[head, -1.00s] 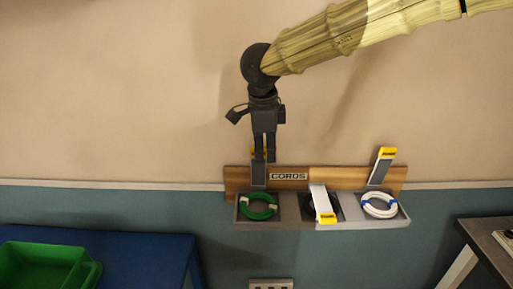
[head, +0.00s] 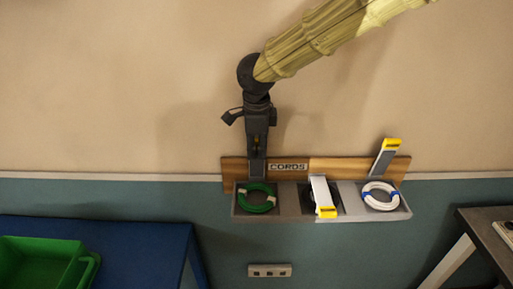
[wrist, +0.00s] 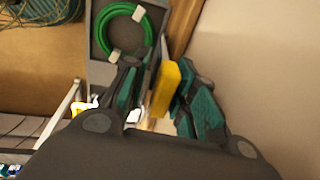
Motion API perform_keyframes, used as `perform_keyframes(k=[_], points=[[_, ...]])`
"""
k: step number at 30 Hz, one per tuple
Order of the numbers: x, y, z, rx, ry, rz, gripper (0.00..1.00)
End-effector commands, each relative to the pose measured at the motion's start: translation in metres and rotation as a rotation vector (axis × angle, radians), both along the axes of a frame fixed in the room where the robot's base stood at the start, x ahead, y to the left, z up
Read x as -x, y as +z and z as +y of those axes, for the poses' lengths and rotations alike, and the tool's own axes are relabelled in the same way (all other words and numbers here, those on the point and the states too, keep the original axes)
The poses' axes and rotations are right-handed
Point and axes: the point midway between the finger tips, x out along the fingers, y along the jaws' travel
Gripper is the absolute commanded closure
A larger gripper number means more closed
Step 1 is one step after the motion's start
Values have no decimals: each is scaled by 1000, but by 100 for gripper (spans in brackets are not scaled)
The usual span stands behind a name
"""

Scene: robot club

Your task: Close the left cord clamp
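The left cord clamp stands raised behind the coiled green cord (head: 241,199). Its grey lever (head: 258,171) shows below my gripper (head: 257,150) in the head view, and the fingers mostly hide its yellow end. In the wrist view the yellow end (wrist: 166,86) lies between my two fingers (wrist: 160,80). The fingers are apart, with a gap on the left finger's side; the right finger is close to the yellow end, and I cannot tell if they touch. The green cord lies in its tray compartment, also in the wrist view (wrist: 103,31).
The middle clamp (head: 319,190) lies down over a dark cord. The right clamp (head: 384,160) stands raised behind a white cord (head: 367,198). The wooden board (head: 335,167) is on the wall. A blue table (head: 145,240) with a green bin (head: 40,265) stands lower left.

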Motion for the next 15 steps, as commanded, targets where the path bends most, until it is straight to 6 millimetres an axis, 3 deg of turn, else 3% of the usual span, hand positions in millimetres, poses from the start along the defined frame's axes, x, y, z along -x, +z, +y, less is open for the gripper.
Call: perform_keyframes(k=[6, 15], points=[[-2, -16, -1, 1, -1, 1, 72], [-3, -18, -1, 0, -2, 0, 72]])
